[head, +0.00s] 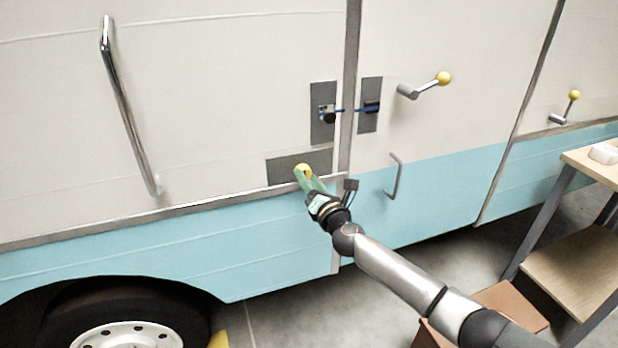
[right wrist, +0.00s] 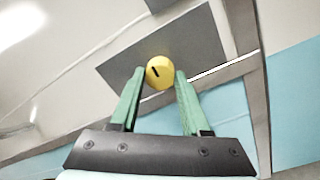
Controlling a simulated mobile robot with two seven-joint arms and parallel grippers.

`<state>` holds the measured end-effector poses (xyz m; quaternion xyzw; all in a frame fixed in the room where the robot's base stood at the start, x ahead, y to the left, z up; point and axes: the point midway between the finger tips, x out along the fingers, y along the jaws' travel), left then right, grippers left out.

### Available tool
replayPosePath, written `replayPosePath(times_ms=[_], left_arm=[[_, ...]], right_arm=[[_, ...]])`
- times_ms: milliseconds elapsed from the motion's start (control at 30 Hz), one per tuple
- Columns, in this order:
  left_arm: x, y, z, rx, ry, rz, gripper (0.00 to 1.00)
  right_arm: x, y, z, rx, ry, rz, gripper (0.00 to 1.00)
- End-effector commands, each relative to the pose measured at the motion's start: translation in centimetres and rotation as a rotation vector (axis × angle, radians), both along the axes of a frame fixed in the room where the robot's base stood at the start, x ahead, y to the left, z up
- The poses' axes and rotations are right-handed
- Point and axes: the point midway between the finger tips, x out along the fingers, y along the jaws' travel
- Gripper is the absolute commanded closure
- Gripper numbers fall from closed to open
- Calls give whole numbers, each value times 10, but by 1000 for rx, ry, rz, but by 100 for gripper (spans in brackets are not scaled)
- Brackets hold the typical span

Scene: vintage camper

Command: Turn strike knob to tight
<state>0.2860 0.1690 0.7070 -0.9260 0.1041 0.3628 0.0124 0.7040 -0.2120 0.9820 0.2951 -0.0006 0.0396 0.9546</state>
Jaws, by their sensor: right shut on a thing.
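The strike knob is a round yellow knob (head: 303,170) on a grey plate (head: 282,172) on the camper's side, just left of the door seam. In the right wrist view the yellow knob (right wrist: 159,72) bears a short dark mark that is tilted, and the grey plate (right wrist: 200,45) lies behind it. My right gripper (head: 306,175) has green fingers, one on each side of the knob, and is shut on it. In the right wrist view the gripper (right wrist: 160,82) partly covers the knob's lower sides. My left gripper is out of view.
A latch (head: 327,114) and its counterpart (head: 371,106) sit above, across the seam. A yellow-tipped crank handle (head: 425,85) and a metal door handle (head: 395,176) are to the right. A long grab bar (head: 128,110) is at left. A wooden-topped step bench (head: 575,265) stands at right.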

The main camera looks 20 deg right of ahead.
Motion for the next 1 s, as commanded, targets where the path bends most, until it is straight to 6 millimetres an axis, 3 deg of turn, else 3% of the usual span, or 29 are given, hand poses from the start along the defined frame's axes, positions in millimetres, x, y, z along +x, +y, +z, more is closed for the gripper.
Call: replayPosePath(times_ms=[533,567,800,1000], left_arm=[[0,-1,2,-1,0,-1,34],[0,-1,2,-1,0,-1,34],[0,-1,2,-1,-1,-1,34],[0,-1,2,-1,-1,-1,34]], right_arm=[[0,0,0,-29,-1,0,100],[0,0,0,-29,-1,0,52],[0,0,0,-27,-1,0,25],[0,0,0,-26,-1,0,24]])
